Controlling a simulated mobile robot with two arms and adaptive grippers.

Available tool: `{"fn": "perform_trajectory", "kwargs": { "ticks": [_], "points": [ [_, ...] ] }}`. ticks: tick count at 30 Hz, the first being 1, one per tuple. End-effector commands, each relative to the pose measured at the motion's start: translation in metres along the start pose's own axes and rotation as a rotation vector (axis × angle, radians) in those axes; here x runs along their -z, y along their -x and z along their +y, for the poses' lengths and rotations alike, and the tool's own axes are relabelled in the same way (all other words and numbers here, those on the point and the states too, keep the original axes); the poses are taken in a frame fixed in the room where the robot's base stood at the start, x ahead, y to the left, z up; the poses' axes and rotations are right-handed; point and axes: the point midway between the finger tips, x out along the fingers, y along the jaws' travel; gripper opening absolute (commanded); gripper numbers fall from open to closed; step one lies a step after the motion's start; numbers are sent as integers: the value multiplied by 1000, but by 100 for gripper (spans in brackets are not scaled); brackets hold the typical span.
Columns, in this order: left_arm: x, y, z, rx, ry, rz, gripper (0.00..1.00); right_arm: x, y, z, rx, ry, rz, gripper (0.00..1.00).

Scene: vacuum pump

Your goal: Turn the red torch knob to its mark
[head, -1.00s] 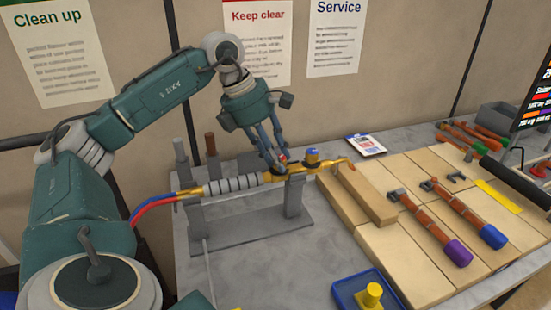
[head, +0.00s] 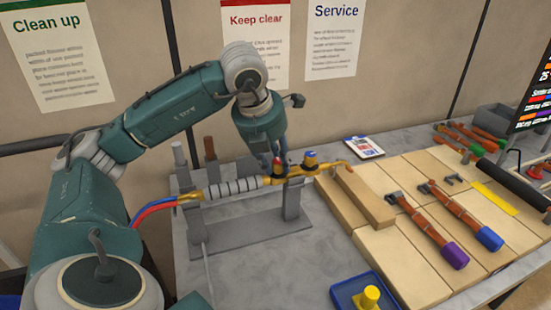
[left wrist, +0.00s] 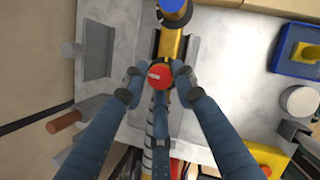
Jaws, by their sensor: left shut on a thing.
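The torch lies level across a grey stand (head: 255,232), with a ribbed grey handle (head: 235,187), a brass body (head: 325,168) and red and blue hoses at its left end. Its red knob (left wrist: 160,76) shows from above in the left wrist view, with a short white line across its top. I cannot make out the knob's target mark. My right gripper is not in view.
Wooden boards (head: 410,245) lie right of the stand, holding brown-handled torches with purple and blue ends. A blue tray (head: 340,296) with a yellow part is at the front. A small card (head: 364,146) lies behind. Grey and brown posts stand behind the handle.

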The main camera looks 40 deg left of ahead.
Motion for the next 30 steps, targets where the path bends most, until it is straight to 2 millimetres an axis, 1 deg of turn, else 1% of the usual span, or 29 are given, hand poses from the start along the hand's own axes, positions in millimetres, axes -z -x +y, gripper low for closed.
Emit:
{"fn": "perform_trajectory", "kwargs": {
  "ticks": [8, 23, 24, 25, 26, 30],
  "points": [
    [-2, 2, 0, -34, 80, -5, 1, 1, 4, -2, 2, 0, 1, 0],
    [-1, 1, 0, -40, 95, -4, 1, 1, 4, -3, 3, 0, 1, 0],
    [-1, 1, 0, -40, 95, -4, 33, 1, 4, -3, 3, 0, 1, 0],
    [-1, 1, 0, -40, 95, -4, 39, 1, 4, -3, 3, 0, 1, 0],
    [-1, 1, 0, -40, 94, -3, 43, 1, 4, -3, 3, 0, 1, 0],
    [-1, 1, 0, -40, 94, -2, 43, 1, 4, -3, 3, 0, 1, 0]
  ]
}}
